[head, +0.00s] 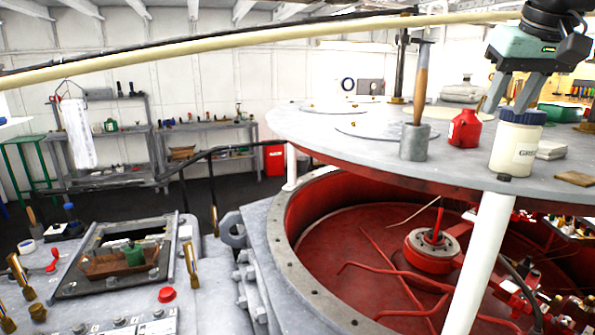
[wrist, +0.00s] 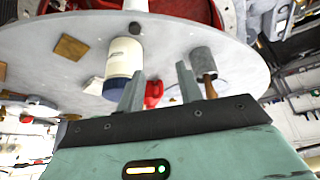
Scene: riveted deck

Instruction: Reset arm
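My gripper (head: 504,108) is at the upper right of the head view, above the round grey table top (head: 330,130). Its two fingers are spread, with nothing between them. In the wrist view my gripper (wrist: 160,70) also shows its fingers apart. A white jar with a blue lid (head: 514,150) stands on the table top just below the gripper, and it shows beside the left finger in the wrist view (wrist: 125,58). The picture does not show clearly whether a finger touches the lid.
A red bottle (head: 464,129) and a grey metal cup (head: 414,143) holding a wooden-handled hammer (head: 421,80) stand left of the jar. White cloths (head: 551,150) and a brown square (head: 575,179) lie to its right. A long pale pole (head: 250,43) crosses the upper head view.

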